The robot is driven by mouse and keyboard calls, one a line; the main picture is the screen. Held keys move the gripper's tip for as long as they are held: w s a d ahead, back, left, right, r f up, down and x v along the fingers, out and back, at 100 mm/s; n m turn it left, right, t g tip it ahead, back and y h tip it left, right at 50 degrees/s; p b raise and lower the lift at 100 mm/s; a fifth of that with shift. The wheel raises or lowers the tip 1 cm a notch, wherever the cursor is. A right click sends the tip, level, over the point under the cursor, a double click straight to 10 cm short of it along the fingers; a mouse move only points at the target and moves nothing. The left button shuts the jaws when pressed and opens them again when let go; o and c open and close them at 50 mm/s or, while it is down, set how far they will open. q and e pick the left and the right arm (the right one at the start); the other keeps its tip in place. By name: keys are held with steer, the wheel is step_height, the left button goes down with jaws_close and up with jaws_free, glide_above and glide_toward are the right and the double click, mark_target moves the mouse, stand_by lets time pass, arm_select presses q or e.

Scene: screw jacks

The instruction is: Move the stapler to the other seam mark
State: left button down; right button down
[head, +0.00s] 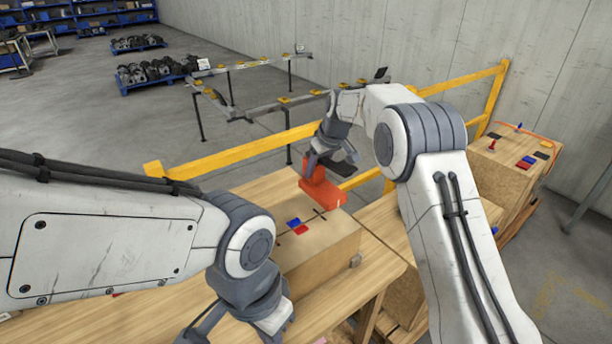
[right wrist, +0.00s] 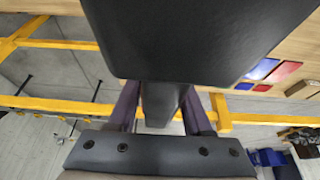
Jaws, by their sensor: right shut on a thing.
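The orange-red stapler (head: 322,188) is at the far end of the wooden box top (head: 325,242) in the head view. My right gripper (head: 318,160) is above it and shut on it. In the right wrist view a dark part (right wrist: 160,102) sits between the fingers, below a broad black face that fills the upper middle. I cannot tell whether the stapler touches the box top. A thin dark seam line with short black marks (head: 319,213) runs across the box top. My left gripper (head: 200,325) shows only partly at the bottom edge; its fingertips are hidden.
A yellow rail (head: 240,150) runs behind the table. Another box (head: 510,175) at right carries cards and small parts. A metal frame with yellow pads (head: 285,99) stands beyond the rail.

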mark_target(306, 181)
steer(key=w+a+f, duration=0.1)
steer(key=w+a+f+p, duration=0.1)
steer(key=a, duration=0.1)
steer(key=shift+w+a+p, duration=0.1)
steer(key=shift+w+p, duration=0.05)
steer(key=shift+p, duration=0.15)
step_height(306, 181, down, 3)
steer(key=shift+f+p, duration=0.1)
steer(key=shift+p, duration=0.95)
steer(key=shift+f, duration=0.4)
steer(key=shift+f, duration=0.25)
steer(key=shift+c, duration=1.6)
jaws_free()
